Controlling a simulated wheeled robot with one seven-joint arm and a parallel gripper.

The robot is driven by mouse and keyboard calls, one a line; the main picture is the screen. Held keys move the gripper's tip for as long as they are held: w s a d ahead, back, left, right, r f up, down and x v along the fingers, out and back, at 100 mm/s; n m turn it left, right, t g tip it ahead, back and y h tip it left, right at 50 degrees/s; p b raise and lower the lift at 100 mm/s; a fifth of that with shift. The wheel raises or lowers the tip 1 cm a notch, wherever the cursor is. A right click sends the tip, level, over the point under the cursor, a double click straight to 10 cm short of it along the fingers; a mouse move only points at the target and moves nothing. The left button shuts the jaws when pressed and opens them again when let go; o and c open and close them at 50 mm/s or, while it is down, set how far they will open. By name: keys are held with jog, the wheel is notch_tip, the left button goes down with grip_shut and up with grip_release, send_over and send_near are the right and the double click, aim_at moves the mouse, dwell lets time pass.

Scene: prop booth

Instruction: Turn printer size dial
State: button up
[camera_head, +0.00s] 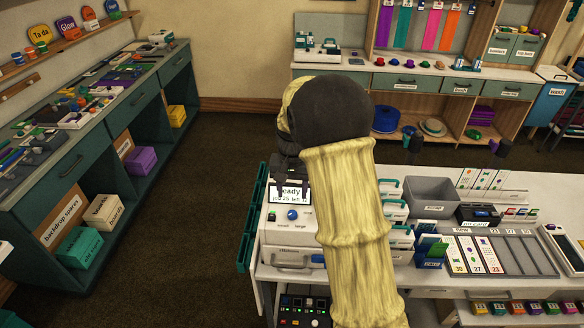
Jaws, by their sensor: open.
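The printer (284,240) is a pale box at the left end of the white counter. Its small screen (288,197) reads "ready", with a smaller line below. The blue size dial (292,214) is on the front under the screen, with "small" and "large" lettering below it. My gripper (291,187) is open and points down in front of the screen, just above the dial in the picture. Its dark fingers cover part of the screen. I cannot tell how far it is from the dial, and it holds nothing that I can see. My arm hides the printer's right side.
Right of my arm, the white counter (463,215) holds a grey bin (433,193), a card reader (478,214) and a slotted card tray (503,258). A green bench (110,120) with tools lines the left wall. Dark floor (190,220) lies open between them.

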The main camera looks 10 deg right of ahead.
notch_tip(320, 180, up, 9)
jog(key=b, duration=0.1)
jog(key=shift+r, duration=0.15)
dwell(0.3)
jog(key=s+f+n+t, duration=0.1)
jog(key=s+f, duration=0.3)
jog(key=s, duration=0.6)
jog(key=s+f+n+t, duration=0.1)
jog(key=s+f, duration=0.4)
jog(key=s, duration=0.6)
jog(key=shift+s+n+t, duration=0.25)
jog(key=shift+n+t, duration=0.05)
jog(key=shift+n, duration=0.6)
